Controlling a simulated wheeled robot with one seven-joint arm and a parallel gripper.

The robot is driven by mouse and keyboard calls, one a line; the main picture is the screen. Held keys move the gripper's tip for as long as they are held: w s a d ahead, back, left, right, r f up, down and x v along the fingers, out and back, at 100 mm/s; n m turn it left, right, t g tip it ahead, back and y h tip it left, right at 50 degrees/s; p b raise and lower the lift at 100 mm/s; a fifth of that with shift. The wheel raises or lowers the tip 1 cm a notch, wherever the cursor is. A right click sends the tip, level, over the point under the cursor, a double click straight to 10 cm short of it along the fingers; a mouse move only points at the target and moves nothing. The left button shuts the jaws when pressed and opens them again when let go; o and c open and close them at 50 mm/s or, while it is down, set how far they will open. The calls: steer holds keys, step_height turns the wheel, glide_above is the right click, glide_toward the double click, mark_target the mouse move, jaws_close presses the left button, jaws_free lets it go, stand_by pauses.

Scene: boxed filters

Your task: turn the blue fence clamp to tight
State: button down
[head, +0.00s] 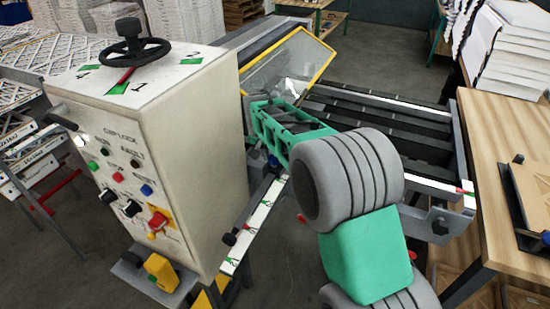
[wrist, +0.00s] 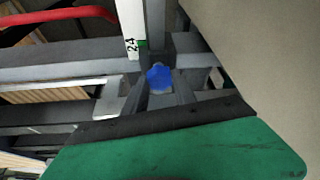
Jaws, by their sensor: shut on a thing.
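The blue fence clamp (wrist: 158,77) shows in the wrist view as a small blue knob between the tips of my two grey fingers. My gripper (wrist: 160,86) is shut on it. In the head view a small patch of blue (head: 273,161) shows at the far end of my arm, where my gripper (head: 271,164) meets the rail. My fingers hide most of the clamp, and I cannot tell from these views how far it is turned.
A white scale strip (wrist: 131,28) marked 24 runs beside the clamp. The cream control cabinet (head: 190,170) with a black handwheel (head: 134,50) stands close on the left. A yellow-edged clear guard (head: 290,65) rises behind my arm. A wooden table (head: 500,170) is at right.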

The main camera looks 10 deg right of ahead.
steer(key=m+h, duration=0.1)
steer(key=m, duration=0.1)
steer(key=shift+a+m+g, duration=0.15)
steer(key=shift+m+g, duration=0.15)
steer(key=shift+m, duration=0.1)
steer(key=shift+w+m+g+h+p, duration=0.15)
steer(key=shift+m+g+h+p, duration=0.35)
steer(key=shift+m+p, duration=0.95)
steer(key=shift+m+b, duration=0.4)
steer(key=shift+m, duration=0.15)
steer(key=c, duration=1.3)
jaws_free()
steer(key=shift+r, duration=0.1)
